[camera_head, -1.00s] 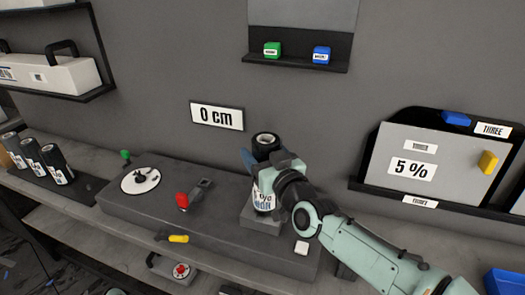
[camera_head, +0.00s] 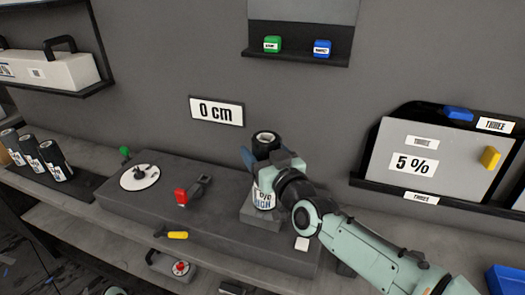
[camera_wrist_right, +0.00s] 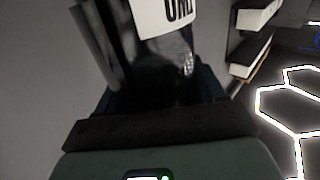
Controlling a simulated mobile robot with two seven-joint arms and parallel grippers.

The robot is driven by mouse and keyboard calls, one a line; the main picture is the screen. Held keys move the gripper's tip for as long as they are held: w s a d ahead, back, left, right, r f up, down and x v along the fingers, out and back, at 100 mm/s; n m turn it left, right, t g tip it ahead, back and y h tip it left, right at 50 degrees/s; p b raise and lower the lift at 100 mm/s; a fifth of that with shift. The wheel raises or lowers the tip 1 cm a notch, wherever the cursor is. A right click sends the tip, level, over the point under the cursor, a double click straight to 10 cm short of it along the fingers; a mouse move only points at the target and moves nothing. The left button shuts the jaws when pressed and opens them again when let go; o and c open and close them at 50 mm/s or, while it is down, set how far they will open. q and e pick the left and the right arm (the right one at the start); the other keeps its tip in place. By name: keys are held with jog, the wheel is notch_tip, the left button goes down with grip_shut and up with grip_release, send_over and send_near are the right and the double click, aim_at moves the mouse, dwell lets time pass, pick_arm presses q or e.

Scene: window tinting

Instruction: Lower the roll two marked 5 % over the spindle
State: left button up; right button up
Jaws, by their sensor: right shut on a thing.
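My right gripper (camera_head: 270,168) is shut around a black roll with a white label (camera_head: 264,198), which I hold upright. The roll's dark open top (camera_head: 266,138) sticks up above the fingers. Its lower end is at a small grey block (camera_head: 260,221) on the bench unit; I cannot tell whether it touches. The spindle is not visible; the roll and gripper cover that spot. In the right wrist view the glossy black roll (camera_wrist_right: 160,65) stands between the fingers, with part of its white label at the top.
Several black labelled rolls (camera_head: 54,161) stand at the left. The unit carries a white disc (camera_head: 140,177) and a red-tipped lever (camera_head: 182,197). A "0 cm" sign (camera_head: 216,112) hangs behind. A "5 %" panel (camera_head: 450,150) stands at right. A yellow-handled tool (camera_head: 177,235) lies in front.

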pick_arm(q)
jog(key=shift+f, duration=0.1)
pick_arm(e)
jog(key=o, duration=1.8)
jog(key=shift+o, duration=0.2)
jog(key=shift+f, duration=0.1)
pick_arm(q)
jog(key=shift+w+a+f+t+b, duration=0.2)
jog(key=shift+w+f+t+b, duration=0.1)
jog(key=shift+w+f+b, duration=0.45)
pick_arm(e)
jog(key=v, duration=1.3)
jog(key=shift+s, duration=0.2)
pick_arm(q)
jog(key=shift+s, duration=0.1)
pick_arm(e)
jog(key=shift+d, duration=0.1)
